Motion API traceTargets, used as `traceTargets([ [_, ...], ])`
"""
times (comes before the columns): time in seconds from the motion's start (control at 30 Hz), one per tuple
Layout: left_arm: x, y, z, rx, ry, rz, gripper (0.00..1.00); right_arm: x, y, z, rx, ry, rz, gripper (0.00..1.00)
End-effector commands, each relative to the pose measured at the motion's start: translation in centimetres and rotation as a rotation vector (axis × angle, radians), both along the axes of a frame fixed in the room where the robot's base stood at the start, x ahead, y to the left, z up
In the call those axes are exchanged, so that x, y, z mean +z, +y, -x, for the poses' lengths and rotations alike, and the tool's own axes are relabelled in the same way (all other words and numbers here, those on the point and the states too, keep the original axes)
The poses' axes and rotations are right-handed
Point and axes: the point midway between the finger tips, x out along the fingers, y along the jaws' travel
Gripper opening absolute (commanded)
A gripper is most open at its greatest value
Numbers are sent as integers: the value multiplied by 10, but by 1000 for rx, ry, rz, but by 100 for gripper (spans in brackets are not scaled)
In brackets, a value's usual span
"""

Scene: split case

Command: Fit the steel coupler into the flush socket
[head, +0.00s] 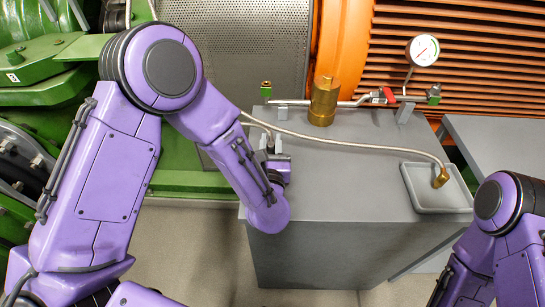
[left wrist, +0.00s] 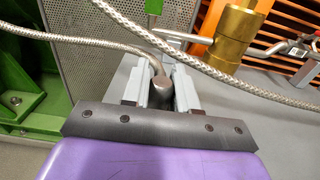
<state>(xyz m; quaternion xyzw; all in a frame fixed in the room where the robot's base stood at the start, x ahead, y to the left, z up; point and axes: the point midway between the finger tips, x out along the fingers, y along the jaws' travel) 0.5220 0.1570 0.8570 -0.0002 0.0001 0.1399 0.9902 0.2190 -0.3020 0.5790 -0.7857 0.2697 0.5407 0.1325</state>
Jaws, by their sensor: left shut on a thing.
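My left gripper (head: 272,148) is over the left part of the grey bench top, mostly hidden behind my forearm. In the left wrist view its two grey fingers (left wrist: 160,88) are closed around the steel coupler (left wrist: 160,90), a dark grey metal piece with a braided hose leading off its top to the left. The flush socket cannot be told for certain; a green-capped fitting (head: 266,88) stands at the left end of the pipe line and another green fitting (head: 434,94) at the right end. My right arm shows at lower right, but its gripper is out of view.
A grey tray (head: 408,190) on the bench (head: 350,222) holds a brass coupler (head: 440,178) on a second braided hose (head: 340,137). This hose crosses the bench. A brass cylinder (head: 324,104), red-handled valve (head: 384,95) and pressure gauge (head: 423,50) stand along the back.

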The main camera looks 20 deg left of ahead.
Motion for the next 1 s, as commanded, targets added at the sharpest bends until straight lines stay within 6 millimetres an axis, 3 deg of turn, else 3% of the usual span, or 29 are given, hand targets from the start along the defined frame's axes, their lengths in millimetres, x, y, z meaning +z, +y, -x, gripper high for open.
traceTargets([
  [0.43,3,0,0,0,0,0,0,2,0,0,0,0,0,50],
  [1.0,31,0,0,-1,-1,1,0,22,0,0,0,0,0,50],
])
